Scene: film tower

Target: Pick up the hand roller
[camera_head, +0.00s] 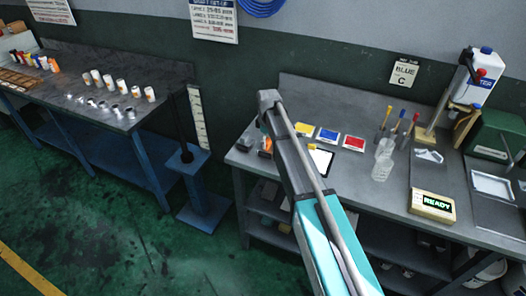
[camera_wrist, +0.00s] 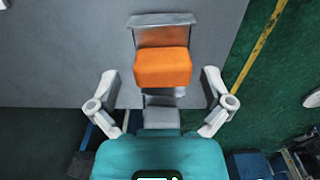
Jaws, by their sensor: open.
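What looks like the hand roller (camera_wrist: 163,68) shows in the wrist view as an orange block-like body with a grey bar behind it and a grey part in front. It lies near the edge of the grey bench. An orange item (camera_head: 266,147) at the bench's left end in the head view may be the same thing. My gripper (camera_wrist: 160,88) is open, with one pale finger on each side of the roller's near part and visible gaps to both. The near end of the roller is partly hidden by my teal gripper body. My arm hides the gripper in the head view.
The bench (camera_head: 335,108) holds yellow, blue and red (camera_head: 353,143) pads, a clear bottle (camera_head: 383,160), small tools and a READY box (camera_head: 432,206). A second bench (camera_head: 105,62) with several small canisters stands at left. Green floor (camera_head: 110,220) between is mostly open.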

